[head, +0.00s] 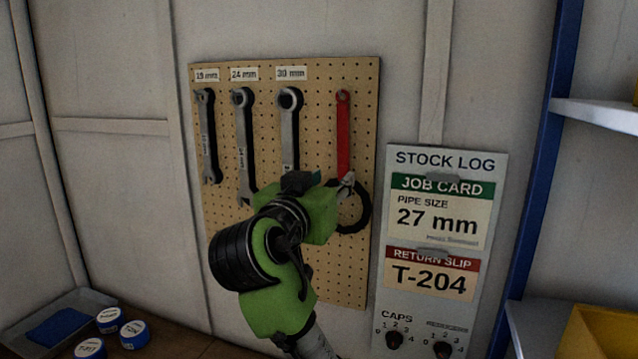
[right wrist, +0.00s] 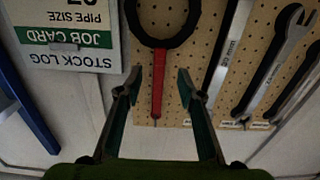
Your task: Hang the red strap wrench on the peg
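The red strap wrench (head: 343,140) is upright against the pegboard, with its holed red end up at the peg (head: 343,95) and its black loop at the bottom. I see no gap between the holed end and the peg. My right gripper (head: 346,183) is in front of the lower handle and hides part of the loop. In the right wrist view, which is upside down, the red handle (right wrist: 157,85) lies beyond and between the spread fingertips of my right gripper (right wrist: 159,75). The fingers look apart from the handle. My left gripper is not in view.
Several grey wrenches hang on the pegboard (head: 275,255) left of the strap wrench, under size labels. A stock log panel (head: 402,160) stands right of the board. A blue shelf post (head: 540,160) is farther right.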

